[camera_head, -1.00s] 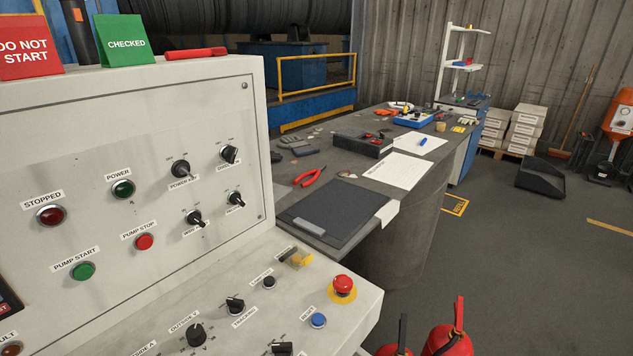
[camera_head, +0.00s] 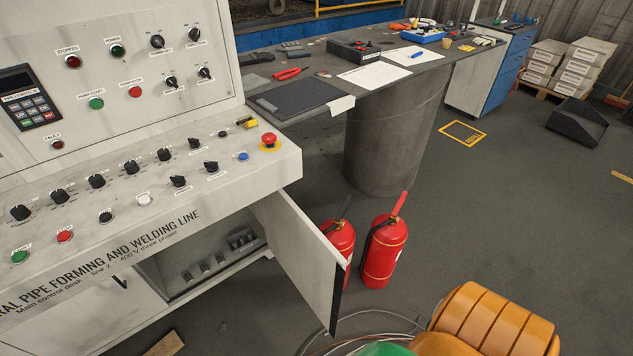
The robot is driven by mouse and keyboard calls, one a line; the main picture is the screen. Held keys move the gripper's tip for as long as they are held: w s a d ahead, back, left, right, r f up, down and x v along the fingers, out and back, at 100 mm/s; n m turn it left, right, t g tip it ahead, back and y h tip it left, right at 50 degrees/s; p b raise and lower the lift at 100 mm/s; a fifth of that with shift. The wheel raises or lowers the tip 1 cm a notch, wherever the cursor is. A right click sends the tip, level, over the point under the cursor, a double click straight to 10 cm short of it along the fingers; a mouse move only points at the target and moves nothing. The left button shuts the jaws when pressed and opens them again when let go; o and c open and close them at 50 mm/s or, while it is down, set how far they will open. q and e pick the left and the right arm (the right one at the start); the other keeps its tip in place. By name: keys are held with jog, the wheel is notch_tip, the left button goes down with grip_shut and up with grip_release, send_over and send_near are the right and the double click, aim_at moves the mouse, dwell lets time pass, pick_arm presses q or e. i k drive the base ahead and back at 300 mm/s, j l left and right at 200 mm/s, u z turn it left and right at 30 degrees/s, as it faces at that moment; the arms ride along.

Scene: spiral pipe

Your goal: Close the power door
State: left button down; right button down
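The power door (camera_head: 300,254) is a pale grey panel below the right end of the control desk (camera_head: 150,225). It stands open, swung out toward the right front. Behind it, the lit cabinet opening shows a row of switches or breakers (camera_head: 205,266) and a larger block (camera_head: 242,240). A second door (camera_head: 75,310) with a dark handle, left of the opening, looks shut.
Two red fire extinguishers (camera_head: 385,245) stand right beside the open door; it partly hides one. Cables (camera_head: 350,328) lie on the floor near its lower edge. A grey pedestal (camera_head: 395,135) supports the workbench.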

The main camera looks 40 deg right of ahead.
aim_at(315, 267)
jog(key=k+l, duration=0.1)
jog(key=l, duration=0.35)
jog(key=l+u, duration=0.15)
jog(key=l, duration=0.25)
jog(key=k+l, duration=0.15)
jog(key=l, duration=0.25)
jog(key=k+l+u, duration=0.15)
jog(key=l, duration=0.3)
jog(key=i+l, duration=0.1)
jog(key=l, duration=0.3)
jog(key=i+l+u, duration=0.15)
jog(key=l, duration=0.3)
jog(key=k+j, duration=0.05)
